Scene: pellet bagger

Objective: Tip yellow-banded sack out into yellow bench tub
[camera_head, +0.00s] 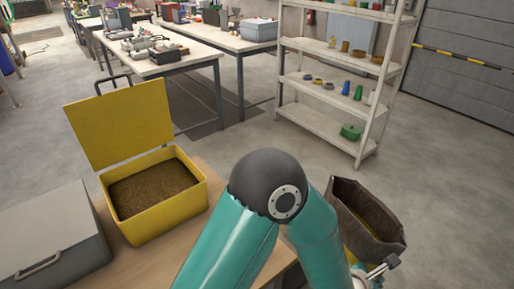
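The yellow bench tub (160,227) stands on the wooden bench at the left with its yellow lid raised at the back. Brown granular material lies inside it, below the rim. A dark brown sack (385,246) with an open mouth is at the lower right, beyond the bench's right side. A strip of yellow shows on its left side, partly hidden by my teal arm. My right gripper (381,268) shows only in part, at the sack's near rim. I cannot tell whether its fingers are closed on the rim. My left gripper is out of view.
A grey lidded box (52,232) with a handle sits left of the tub on the wooden bench (213,180). A white shelf rack (325,128) with small items stands behind. Cluttered worktables (160,60) are at the back left. Grey floor is clear at the right.

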